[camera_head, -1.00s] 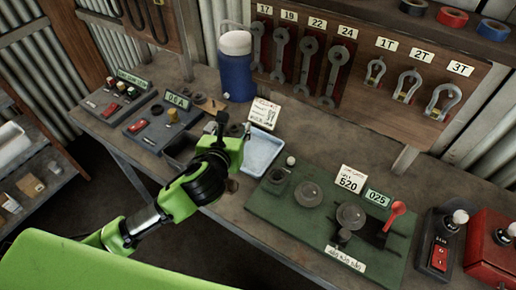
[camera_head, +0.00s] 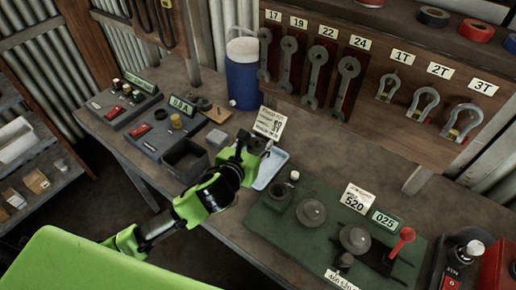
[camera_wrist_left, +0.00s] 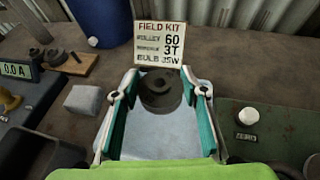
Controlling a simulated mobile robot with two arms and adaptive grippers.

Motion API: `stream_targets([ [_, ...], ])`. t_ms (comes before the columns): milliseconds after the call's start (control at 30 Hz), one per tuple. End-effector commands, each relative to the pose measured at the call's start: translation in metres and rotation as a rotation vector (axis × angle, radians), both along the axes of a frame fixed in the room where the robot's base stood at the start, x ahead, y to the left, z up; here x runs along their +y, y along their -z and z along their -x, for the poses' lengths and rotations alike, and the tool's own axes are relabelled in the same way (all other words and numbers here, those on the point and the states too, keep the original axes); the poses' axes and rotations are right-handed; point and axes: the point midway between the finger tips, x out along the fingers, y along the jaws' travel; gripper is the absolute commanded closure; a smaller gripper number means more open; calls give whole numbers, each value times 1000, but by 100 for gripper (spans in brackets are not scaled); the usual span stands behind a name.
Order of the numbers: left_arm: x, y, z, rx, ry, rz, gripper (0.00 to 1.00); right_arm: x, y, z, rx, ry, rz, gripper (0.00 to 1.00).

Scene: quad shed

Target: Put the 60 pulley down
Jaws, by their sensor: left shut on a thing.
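My left gripper (camera_head: 254,146) is shut on the dark grey round pulley (camera_wrist_left: 160,92), which has a hole in its middle. In the wrist view the two fingers (camera_wrist_left: 160,88) stand on either side of the pulley. The pulley is over the light blue tray (camera_head: 272,170), which also shows in the wrist view (camera_wrist_left: 158,145). I cannot tell whether the pulley touches the tray floor. A field kit card (camera_wrist_left: 160,43) stands just behind the tray and reads pulley 60, 3T, bulb 35W. My right gripper is not in view.
A blue jug (camera_head: 243,82) stands behind the tray. An open dark box (camera_head: 186,160) and a grey block (camera_head: 217,138) lie to the left. A green board (camera_head: 290,228) with round parts and a red lever (camera_head: 402,240) lies to the right. Wrenches hang behind.

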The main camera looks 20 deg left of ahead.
Motion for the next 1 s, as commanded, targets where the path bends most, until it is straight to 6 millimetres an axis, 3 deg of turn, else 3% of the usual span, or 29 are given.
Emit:
stream_targets([
  [100,2,14,-14,-3,-2,2,86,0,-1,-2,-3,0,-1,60],
  [367,4,32,-28,-3,-1,1,86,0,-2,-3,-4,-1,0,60],
  [533,3,56,-26,-1,-1,3,86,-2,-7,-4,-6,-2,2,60],
  [967,3,64,-26,-4,1,0,86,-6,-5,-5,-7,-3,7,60],
  [1000,3,64,-26,-3,1,0,50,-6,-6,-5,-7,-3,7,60],
])
